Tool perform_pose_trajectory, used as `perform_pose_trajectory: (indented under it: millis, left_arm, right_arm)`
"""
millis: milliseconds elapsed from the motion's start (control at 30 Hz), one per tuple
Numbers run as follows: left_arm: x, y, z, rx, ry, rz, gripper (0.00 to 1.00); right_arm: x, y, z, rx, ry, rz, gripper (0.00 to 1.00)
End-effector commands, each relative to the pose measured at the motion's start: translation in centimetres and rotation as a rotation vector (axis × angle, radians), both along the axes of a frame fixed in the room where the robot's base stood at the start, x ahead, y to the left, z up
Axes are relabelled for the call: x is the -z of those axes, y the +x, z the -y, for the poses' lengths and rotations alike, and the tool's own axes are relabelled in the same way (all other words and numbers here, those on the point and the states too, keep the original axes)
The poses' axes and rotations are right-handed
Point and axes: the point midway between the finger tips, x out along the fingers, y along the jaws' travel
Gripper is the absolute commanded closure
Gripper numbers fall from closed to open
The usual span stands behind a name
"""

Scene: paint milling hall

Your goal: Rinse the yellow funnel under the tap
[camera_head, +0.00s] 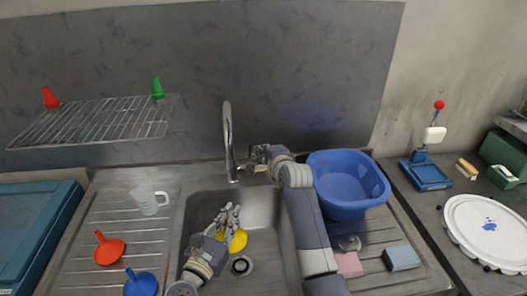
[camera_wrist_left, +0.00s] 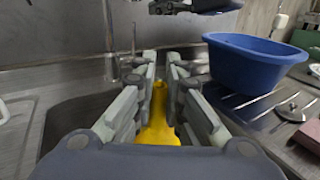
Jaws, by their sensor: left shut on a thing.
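The yellow funnel (camera_head: 239,240) is in the sink basin (camera_head: 263,207), partly hidden by my left gripper (camera_head: 231,214). My left gripper is shut on its narrow spout. In the left wrist view the funnel (camera_wrist_left: 158,125) stands between the finger pads, wide end toward the camera. The tap (camera_head: 228,135) has a tall curved spout behind the basin, with its base beyond the funnel. I see no clear water stream from it. My right gripper (camera_head: 261,156) is beside the tap, at its right; its fingers are too small to read.
A blue tub (camera_head: 345,190) stands right of the basin, by a pink sponge (camera_head: 348,264) and a blue-grey block (camera_head: 401,258). A wire rack (camera_head: 98,121) hangs above.

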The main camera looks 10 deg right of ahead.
Motion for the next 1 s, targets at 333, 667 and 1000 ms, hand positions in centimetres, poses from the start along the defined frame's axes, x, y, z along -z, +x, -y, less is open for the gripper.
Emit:
perform_pose_trajectory:
  millis: [333,667,1000]
  left_arm:
    - [-1.8,-1.8,0.3,0.001,-0.001,-0.002,1.0]
    - [-3.8,-4.3,0.6,0.0,-0.001,0.0,1.0]
    - [-4.0,-5.0,0.7,0.0,0.0,0.0,1.0]
  right_arm:
    - [-2.3,0.0,0.0,0.0,0.0,0.0,1.0]
    - [-4.5,0.0,0.0,0.0,0.0,0.0,1.0]
    - [-4.7,0.0,0.0,0.0,0.0,0.0,1.0]
